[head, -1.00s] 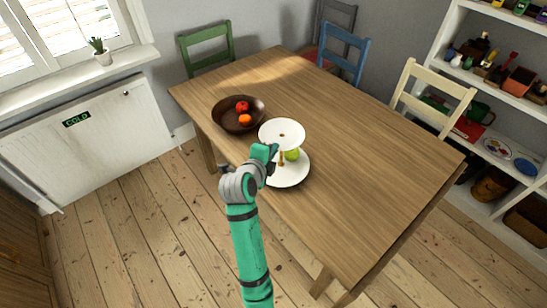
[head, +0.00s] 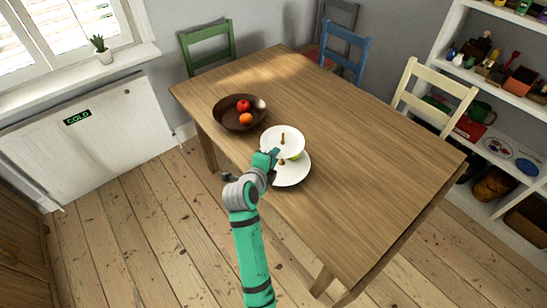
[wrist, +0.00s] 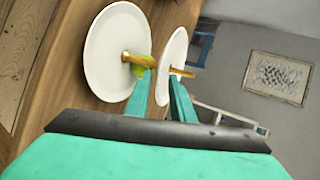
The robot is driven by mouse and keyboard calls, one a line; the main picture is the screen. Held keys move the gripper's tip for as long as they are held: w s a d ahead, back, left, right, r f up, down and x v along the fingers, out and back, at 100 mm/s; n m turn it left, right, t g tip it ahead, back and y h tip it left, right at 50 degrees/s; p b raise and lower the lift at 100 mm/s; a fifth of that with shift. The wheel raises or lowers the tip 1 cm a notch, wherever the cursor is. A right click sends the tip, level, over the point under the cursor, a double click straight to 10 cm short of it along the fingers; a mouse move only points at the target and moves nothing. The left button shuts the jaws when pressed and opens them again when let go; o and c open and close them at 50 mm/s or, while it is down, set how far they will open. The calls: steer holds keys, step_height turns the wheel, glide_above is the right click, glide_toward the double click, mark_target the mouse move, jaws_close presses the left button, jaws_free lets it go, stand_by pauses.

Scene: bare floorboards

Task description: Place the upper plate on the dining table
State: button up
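A two-tier white stand is on the near edge of the wooden table (head: 375,150). Its upper plate (head: 270,140) is around the thin brown post (head: 283,137), which sticks up above it. It also shows in the wrist view (wrist: 172,55). The lower plate (head: 293,177) is on the table, also in the wrist view (wrist: 105,60). A green apple (wrist: 143,66) sits between the plates, mostly hidden in the head view. My gripper (wrist: 161,82) is open, its fingers on either side of the upper plate's near rim, with gaps visible. It also shows in the head view (head: 270,158).
A dark bowl (head: 225,114) with a red and an orange fruit is just left of the stand. The table's middle and right are clear. Green (head: 207,47), blue (head: 345,48) and cream (head: 437,92) chairs stand around its far sides.

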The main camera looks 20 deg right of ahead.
steer(key=r+v, duration=0.1)
steer(key=v, duration=0.9)
steer(key=s+a+f+n+t+y, duration=0.25)
steer(key=s+a+f+n, duration=0.25)
steer(key=s+f+n, duration=0.25)
steer(key=s+a+f+n+t+y, duration=0.1)
steer(key=s+a+f+n+y, duration=0.2)
steer(key=s+a+f+n, duration=0.35)
steer(key=s+a+r+n+y, duration=0.1)
steer(key=s+n, duration=0.3)
steer(key=s, duration=0.4)
steer(key=s+r+n+t+y, duration=0.1)
steer(key=s+n, duration=0.3)
steer(key=s, duration=0.4)
steer(key=s+a+r+n+t+y, duration=0.1)
steer(key=s+r+n, duration=0.2)
steer(key=s, duration=0.4)
steer(key=shift+s+a+r+n, duration=0.3)
steer(key=shift+s+n, duration=0.1)
steer(key=shift+n, duration=0.1)
steer(key=shift+o, duration=0.4)
